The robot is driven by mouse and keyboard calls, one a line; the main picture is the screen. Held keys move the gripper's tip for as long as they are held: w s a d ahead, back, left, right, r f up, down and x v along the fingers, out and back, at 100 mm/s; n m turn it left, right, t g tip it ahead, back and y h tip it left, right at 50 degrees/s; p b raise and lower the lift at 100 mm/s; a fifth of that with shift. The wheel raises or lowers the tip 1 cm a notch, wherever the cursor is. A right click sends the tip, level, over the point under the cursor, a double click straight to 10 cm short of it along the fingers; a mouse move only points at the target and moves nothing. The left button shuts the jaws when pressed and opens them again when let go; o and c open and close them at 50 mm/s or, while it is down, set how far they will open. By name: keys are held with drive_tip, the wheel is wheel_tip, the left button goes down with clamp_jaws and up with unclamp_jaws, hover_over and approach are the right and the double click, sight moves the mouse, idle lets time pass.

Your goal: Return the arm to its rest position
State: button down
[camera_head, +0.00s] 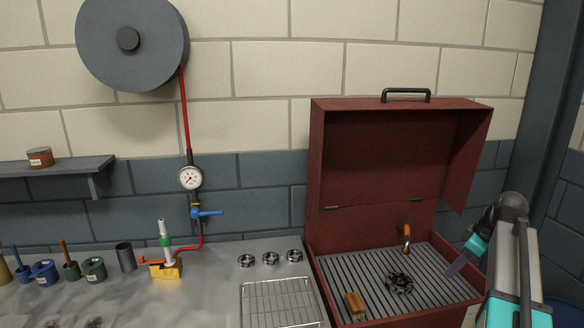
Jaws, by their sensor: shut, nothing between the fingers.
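My arm (515,265) comes up from the lower right corner, bends at a grey joint and points down and left. My gripper (456,267) is at its end, seen small and edge-on past a teal band. It is shut and empty. It shows in front of the right side of an open red box (313,185); whether it touches the box cannot be told.
The box's lid stands up against the wall; a dark toothed part (400,283), a wooden block (355,305) and an orange-handled tool (406,238) are inside. Left are a wire rack (280,300), three dark rings (270,258) and a yellow-based fixture (165,268).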

drive_tip(key=s+a+f+m+g+b, duration=0.15)
drive_tip(key=s+a+f, duration=0.35)
drive_tip(key=f, duration=0.8)
drive_tip(key=s+a+f+m+g+b, duration=0.1)
drive_tip(key=s+a+f+m+g, duration=0.15)
drive_tip(key=a+f, duration=0.75)
drive_tip(key=s+a+f+m+g+b, duration=0.1)
drive_tip(key=s+a+f, duration=0.3)
drive_tip(key=f, duration=1.1)
drive_tip(key=s+a+f+m+g+h+b, duration=0.1)
drive_tip(key=s+a+f, duration=0.4)
drive_tip(key=s+f, duration=0.6)
drive_tip(key=s+a+f+m+g+h+b, duration=0.1)
drive_tip(key=s+a+f, duration=0.4)
drive_tip(key=s+f, duration=0.7)
drive_tip(key=s+m+g+b, duration=0.1)
drive_tip(key=s, duration=0.3)
drive_tip(key=shift+s+g+h, duration=0.3)
drive_tip(key=shift+g+h, duration=0.1)
drive_tip(key=shift+a+r, duration=0.1)
drive_tip(key=c, duration=2.5)
unclamp_jaws()
